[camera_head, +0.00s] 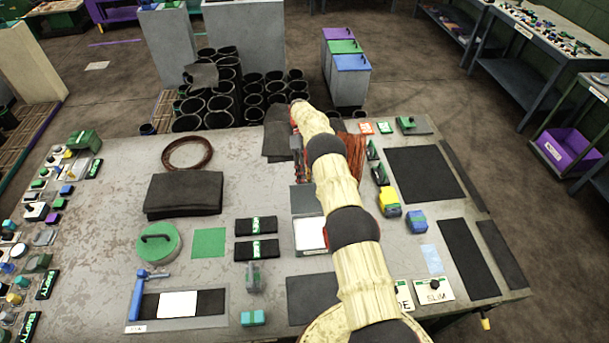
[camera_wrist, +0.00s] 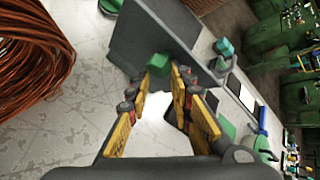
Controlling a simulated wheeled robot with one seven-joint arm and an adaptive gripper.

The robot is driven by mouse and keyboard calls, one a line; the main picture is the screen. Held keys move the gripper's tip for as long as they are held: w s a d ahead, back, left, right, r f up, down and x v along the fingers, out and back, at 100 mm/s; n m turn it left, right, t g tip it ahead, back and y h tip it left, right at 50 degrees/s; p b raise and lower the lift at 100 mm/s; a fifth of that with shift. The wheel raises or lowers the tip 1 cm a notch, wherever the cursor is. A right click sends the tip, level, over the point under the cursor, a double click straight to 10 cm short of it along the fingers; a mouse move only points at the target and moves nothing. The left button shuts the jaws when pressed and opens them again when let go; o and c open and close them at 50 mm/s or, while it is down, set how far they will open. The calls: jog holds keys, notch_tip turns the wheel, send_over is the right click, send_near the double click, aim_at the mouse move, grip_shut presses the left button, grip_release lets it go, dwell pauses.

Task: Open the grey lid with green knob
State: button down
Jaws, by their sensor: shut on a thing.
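The grey lid (camera_wrist: 150,35) is a flat dark panel, seen tilted in the wrist view. Its green knob (camera_wrist: 157,64) sits between the fingertips of my gripper (camera_wrist: 166,74), which is shut on it. A pale white area (camera_wrist: 160,128) shows below, between the fingers. In the head view a grey panel (camera_head: 303,198), which looks like the lid, is just beyond a white, red-edged opening (camera_head: 310,234). My arm covers part of both. The knob is not clear in the head view, and my gripper is mostly hidden behind my arm there.
A copper wire coil (camera_wrist: 32,60) is close on the left in the wrist view and behind my arm in the head view (camera_head: 355,150). A round green lid (camera_head: 158,244), black sleeves (camera_head: 256,226) and a blue-lever tool (camera_head: 138,297) are to the left on the bench.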

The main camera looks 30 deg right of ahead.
jog(key=shift+s+d+f+g+p, duration=0.15)
jog(key=shift+s+d+f+p, duration=0.1)
jog(key=shift+f+p, duration=0.3)
jog(key=shift+s+d+f+g+p, duration=0.15)
jog(key=shift+s+d+f+p, duration=0.05)
jog(key=shift+f+p, duration=0.3)
jog(key=c, duration=1.9)
grip_release()
jog(key=shift+d, duration=0.1)
jog(key=shift+o, duration=0.4)
jog(key=shift+d, duration=0.2)
jog(key=shift+o, duration=1.2)
jog(key=shift+a+r, duration=0.1)
jog(key=shift+w, duration=0.1)
jog(key=b, duration=0.3)
jog(key=shift+w+a+r, duration=0.1)
jog(key=shift+r, duration=0.05)
